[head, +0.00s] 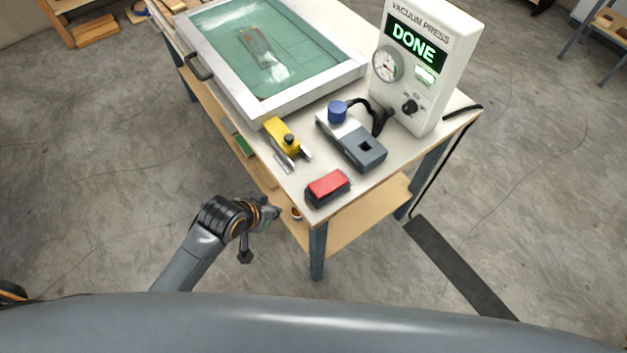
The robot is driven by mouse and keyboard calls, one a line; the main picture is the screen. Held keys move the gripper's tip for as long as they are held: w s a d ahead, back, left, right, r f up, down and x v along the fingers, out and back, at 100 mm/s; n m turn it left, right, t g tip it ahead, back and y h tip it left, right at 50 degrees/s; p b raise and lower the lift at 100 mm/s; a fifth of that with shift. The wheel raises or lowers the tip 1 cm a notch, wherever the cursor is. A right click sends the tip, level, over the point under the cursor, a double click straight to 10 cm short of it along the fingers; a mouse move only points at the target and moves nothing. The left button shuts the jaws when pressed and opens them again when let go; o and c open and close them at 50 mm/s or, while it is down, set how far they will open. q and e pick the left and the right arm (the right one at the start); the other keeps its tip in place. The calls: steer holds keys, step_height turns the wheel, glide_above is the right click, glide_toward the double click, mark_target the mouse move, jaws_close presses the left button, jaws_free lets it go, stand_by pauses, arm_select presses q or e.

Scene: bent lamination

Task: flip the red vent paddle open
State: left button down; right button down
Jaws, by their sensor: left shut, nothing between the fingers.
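The red vent paddle (328,184) sits on a dark block at the near corner of the workbench. It appears to lie nearly flat on its base. My left gripper (272,212) is shut and empty. In the picture it is to the left of and below the paddle, beside the bench's near-left edge and apart from the paddle. Its fingers are small and partly hidden by the wrist. My right gripper is not in view.
The vacuum press box (430,60) reads DONE at the back right. A grey device (365,150) with a blue knob (337,111), a yellow tool (280,133) and the white-framed press bed (302,95) share the workbench (357,188). A lower shelf (350,225) lies beneath.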

arm_select(q)
steer(key=w+d+r+m+h, duration=0.1)
steer(key=w+d+r+m, duration=0.15)
steer(key=r, duration=0.35)
steer(key=w+d+r+m+h, duration=0.1)
steer(key=w+d+r, duration=0.15)
steer(key=r, duration=0.45)
steer(key=s+r+m+g, duration=0.1)
steer(key=s+r+m, duration=0.1)
steer(key=s+r, duration=0.3)
steer(key=shift+d+r+h+p, duration=0.2)
steer(key=shift+r+h+p, duration=0.15)
steer(key=shift+r, duration=0.6)
steer(key=p, duration=0.2)
glide_above(322, 186)
steer(key=s+a, duration=0.2)
steer(key=f, duration=0.7)
steer(key=shift+w+d+f, duration=0.2)
step_height(322, 186, down, 4)
steer(key=shift+r+p, duration=0.2)
steer(key=shift+p, duration=0.1)
steer(key=shift+s+a+f, duration=0.1)
steer(key=shift+a+f, duration=0.05)
steer(key=shift+f, duration=0.35)
